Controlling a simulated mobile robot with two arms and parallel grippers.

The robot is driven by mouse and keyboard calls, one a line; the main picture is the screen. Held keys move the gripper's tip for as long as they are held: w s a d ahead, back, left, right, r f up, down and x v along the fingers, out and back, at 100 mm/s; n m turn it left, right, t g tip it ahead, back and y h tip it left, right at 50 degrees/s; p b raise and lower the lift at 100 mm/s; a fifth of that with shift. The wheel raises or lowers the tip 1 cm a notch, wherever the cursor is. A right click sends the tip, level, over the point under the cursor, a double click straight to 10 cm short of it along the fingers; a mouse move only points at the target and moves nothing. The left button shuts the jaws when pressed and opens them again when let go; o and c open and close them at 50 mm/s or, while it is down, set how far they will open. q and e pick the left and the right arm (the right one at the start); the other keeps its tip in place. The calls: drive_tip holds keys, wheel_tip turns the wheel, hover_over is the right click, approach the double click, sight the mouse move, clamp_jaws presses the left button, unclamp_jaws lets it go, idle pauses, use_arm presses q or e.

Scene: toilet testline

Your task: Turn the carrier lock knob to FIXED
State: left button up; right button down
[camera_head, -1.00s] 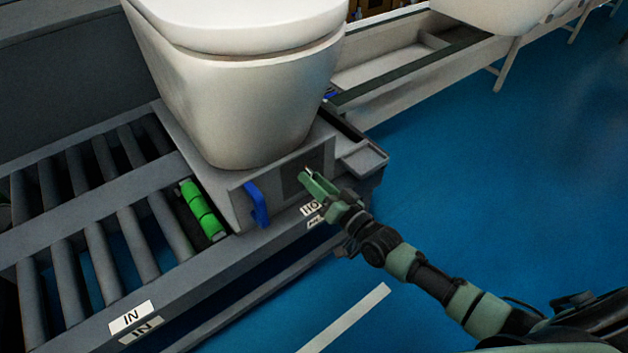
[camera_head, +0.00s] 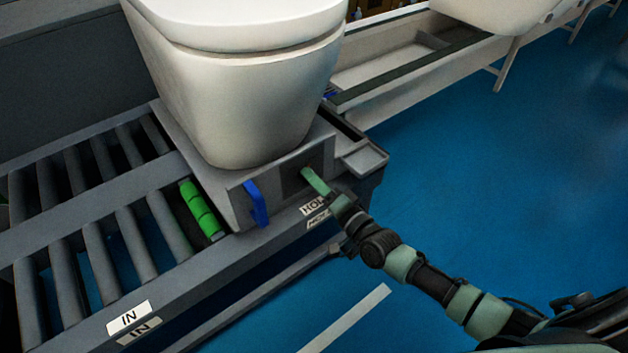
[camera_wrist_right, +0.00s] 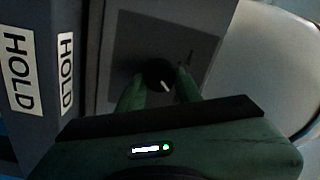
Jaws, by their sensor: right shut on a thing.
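The carrier lock knob (camera_wrist_right: 158,74) is a round black knob with a pale pointer line, on a dark panel on the carrier's side. In the right wrist view its pointer slants down to the right. My right gripper (camera_wrist_right: 156,84) is shut on the knob, with one green finger on each side. In the head view the right gripper (camera_head: 306,174) reaches the dark panel, and its fingers hide the knob. The grey carrier (camera_head: 240,207) bears a white toilet (camera_head: 240,100). No FIXED marking is readable. My left gripper is not in view.
A blue handle (camera_head: 256,204) stands out left of the panel. Roller conveyor (camera_head: 140,245) with a green roller (camera_head: 202,210) lies to the left. HOLD labels (camera_wrist_right: 20,72) are on the frame below the panel.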

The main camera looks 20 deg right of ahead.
drive_tip(key=c, duration=1)
unclamp_jaws()
drive_tip(key=shift+o, duration=0.2)
drive_tip(key=shift+s, duration=0.1)
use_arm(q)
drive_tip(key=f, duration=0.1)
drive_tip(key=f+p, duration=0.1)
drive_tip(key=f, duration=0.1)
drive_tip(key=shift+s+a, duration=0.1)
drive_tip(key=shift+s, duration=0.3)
use_arm(e)
drive_tip(key=v, duration=0.7)
drive_tip(key=shift+s+d, duration=0.15)
drive_tip(key=shift+s, duration=0.15)
